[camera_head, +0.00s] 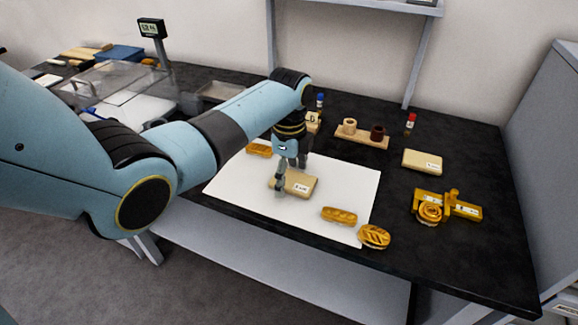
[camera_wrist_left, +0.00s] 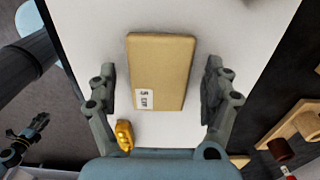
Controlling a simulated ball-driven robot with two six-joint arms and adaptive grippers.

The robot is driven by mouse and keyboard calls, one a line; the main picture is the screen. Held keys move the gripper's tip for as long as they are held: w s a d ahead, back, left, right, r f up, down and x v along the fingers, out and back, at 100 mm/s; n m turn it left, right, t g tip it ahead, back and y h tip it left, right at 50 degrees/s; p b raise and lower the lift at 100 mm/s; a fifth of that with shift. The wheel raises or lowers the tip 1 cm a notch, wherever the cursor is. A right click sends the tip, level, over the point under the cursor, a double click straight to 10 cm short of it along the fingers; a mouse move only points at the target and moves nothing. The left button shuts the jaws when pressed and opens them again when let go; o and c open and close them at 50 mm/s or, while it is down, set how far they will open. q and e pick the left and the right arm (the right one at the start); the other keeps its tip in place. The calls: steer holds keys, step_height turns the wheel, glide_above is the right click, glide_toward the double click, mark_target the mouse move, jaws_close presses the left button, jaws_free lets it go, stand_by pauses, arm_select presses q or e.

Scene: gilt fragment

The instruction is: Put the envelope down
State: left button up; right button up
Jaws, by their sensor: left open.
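The envelope (camera_head: 301,184) is a flat tan packet with a white label. It lies on the white mat (camera_head: 228,186), and in the left wrist view the envelope (camera_wrist_left: 162,65) lies flat between my fingers. My left gripper (camera_head: 290,180) is open over it. In the left wrist view, the left gripper's (camera_wrist_left: 160,90) fingers stand on both sides of the envelope, with gaps. A small dark gripper at the lower left of that view looks like my right gripper (camera_wrist_left: 24,140); its jaws are too small to read.
A second tan packet (camera_head: 422,161), a wooden stand with cups (camera_head: 362,138) and a yellow fixture (camera_head: 446,206) stand right. Black table (camera_head: 470,255) is bare at the front right.

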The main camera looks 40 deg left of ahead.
mark_target(289, 178)
arm_select(q)
step_height(289, 178, up, 12)
stand_by(0.4)
stand_by(0.3)
